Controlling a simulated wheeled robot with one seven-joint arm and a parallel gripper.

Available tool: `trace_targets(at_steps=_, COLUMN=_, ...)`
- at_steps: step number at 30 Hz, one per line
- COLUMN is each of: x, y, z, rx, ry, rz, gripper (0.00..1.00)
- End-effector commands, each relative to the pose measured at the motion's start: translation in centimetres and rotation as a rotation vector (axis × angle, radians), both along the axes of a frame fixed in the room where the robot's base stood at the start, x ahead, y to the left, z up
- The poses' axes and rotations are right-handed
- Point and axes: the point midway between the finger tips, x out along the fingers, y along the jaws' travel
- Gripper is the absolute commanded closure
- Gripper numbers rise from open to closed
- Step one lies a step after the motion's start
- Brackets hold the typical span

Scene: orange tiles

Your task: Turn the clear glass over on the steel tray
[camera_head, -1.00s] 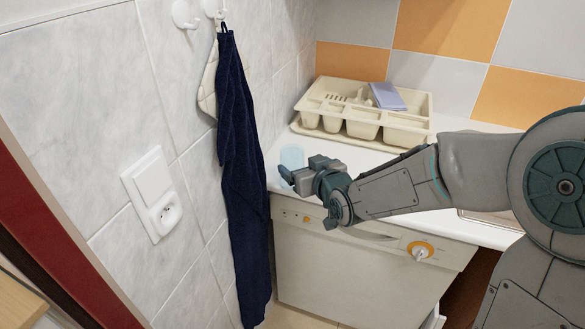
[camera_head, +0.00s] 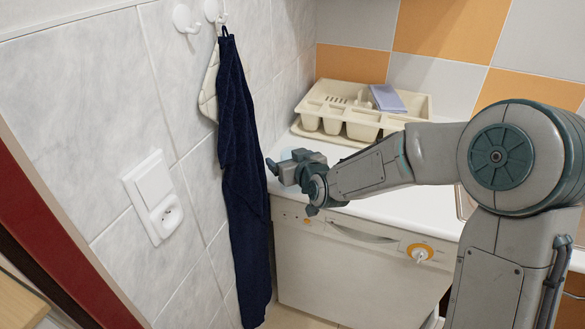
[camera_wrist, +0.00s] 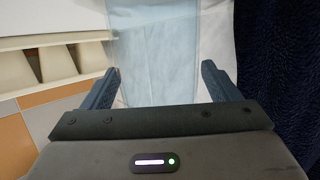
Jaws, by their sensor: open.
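The clear glass (camera_head: 299,154), pale blue and see-through, stands on the white counter near its left end. In the head view, my gripper hides most of it. In the wrist view the glass (camera_wrist: 155,60) is a pale blue see-through band between and beyond my fingers. My gripper (camera_head: 280,167) is at the glass, over the counter's front left corner. Its fingers (camera_wrist: 160,72) are apart, one on each side of the glass, with no clear contact. I cannot make out the steel tray; only a sliver of metallic edge shows at the right beside my arm.
A cream dish rack (camera_head: 318,104) with a grey-blue item stands at the back of the counter (camera_head: 420,212). A dark blue towel (camera_head: 242,170) hangs on the left wall close to my gripper. A white appliance (camera_head: 340,270) is below. The counter between rack and arm looks clear.

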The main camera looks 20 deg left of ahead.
Motion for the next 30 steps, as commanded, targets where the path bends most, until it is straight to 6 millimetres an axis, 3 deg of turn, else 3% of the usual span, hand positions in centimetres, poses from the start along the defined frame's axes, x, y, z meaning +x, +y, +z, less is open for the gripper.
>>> trace_targets(at_steps=2, x=0.0, y=0.0, z=0.0, rx=0.000, ry=0.000, rz=0.000, gripper=0.21)
trace_targets(at_steps=7, x=0.0, y=0.0, z=0.0, rx=0.000, ry=0.000, rz=0.000, gripper=0.68)
trace_targets(at_steps=9, x=0.0, y=0.0, z=0.1, rx=0.001, ry=-0.001, rz=0.000, gripper=0.76)
trace_targets(at_steps=20, x=0.0, y=0.0, z=0.6, rx=0.001, ry=-0.002, rz=-0.001, gripper=0.77)
trace_targets(at_steps=25, x=0.0, y=0.0, z=2.3, rx=0.002, ry=-0.005, rz=0.000, gripper=0.77)
trace_targets(at_steps=28, x=0.0, y=-0.1, z=4.6, rx=0.002, ry=-0.009, rz=-0.002, gripper=0.77)
trace_targets(at_steps=30, x=0.7, y=-1.5, z=5.0, rx=0.002, ry=-0.004, rz=-0.007, gripper=0.77)
